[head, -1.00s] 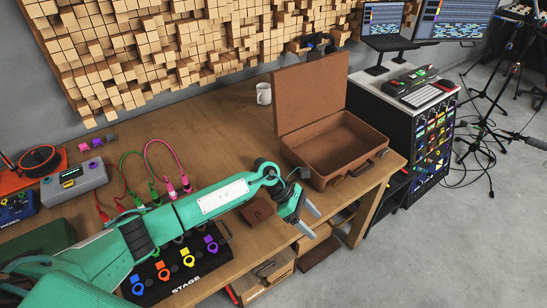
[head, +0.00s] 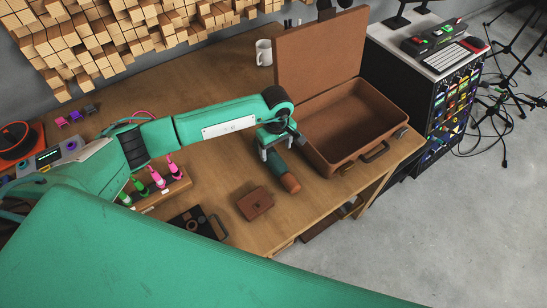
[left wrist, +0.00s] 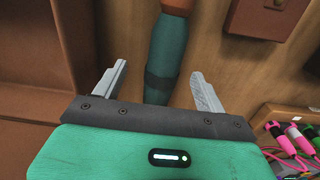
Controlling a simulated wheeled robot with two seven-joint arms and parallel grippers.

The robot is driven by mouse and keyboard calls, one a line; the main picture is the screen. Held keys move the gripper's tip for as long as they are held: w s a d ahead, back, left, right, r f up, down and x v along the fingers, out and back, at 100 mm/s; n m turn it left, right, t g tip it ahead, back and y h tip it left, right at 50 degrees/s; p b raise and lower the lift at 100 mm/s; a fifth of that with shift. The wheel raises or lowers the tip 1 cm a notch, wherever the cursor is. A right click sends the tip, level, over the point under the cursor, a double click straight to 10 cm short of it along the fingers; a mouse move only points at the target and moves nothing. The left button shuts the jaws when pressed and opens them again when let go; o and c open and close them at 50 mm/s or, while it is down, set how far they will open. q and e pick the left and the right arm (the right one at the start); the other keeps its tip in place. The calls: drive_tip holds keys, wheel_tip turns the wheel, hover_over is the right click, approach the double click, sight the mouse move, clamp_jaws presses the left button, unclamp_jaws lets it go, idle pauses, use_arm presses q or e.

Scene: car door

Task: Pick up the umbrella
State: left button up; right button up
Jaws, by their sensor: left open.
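The folded umbrella, teal with a brown handle (head: 290,183), lies on the wooden table in front of the open suitcase. In the left wrist view, its teal body (left wrist: 164,50) runs between the two fingers, with a dark band near the palm and the brown handle at the top edge. My left gripper (head: 277,150) is open over the umbrella, with a finger on each side and visible gaps to both. The umbrella's far end is hidden under the gripper. My right gripper is not in view.
The open brown suitcase (head: 318,152) stands just right of the left gripper. A brown wallet-like case (head: 255,204) lies nearer the front edge. A white mug (head: 263,52) is at the back. Pink and green plugs (head: 156,178) stand to the left.

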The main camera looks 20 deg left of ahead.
sight(273, 157)
use_arm(q)
drive_tip(key=shift+f, duration=0.5)
drive_tip(key=f, duration=0.1)
drive_tip(key=f+p, duration=0.2)
drive_tip(key=f, duration=0.1)
drive_tip(key=shift+s+a+f, duration=0.1)
drive_tip(key=shift+s+a, duration=0.15)
drive_tip(key=shift+a, duration=0.1)
drive_tip(key=shift+f, duration=0.4)
drive_tip(key=c, duration=1.1)
drive_tip(key=shift+c, duration=0.9)
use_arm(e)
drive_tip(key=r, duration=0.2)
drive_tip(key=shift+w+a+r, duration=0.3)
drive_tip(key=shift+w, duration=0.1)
use_arm(q)
drive_tip(key=shift+w+r, duration=0.1)
drive_tip(key=shift+r, duration=0.05)
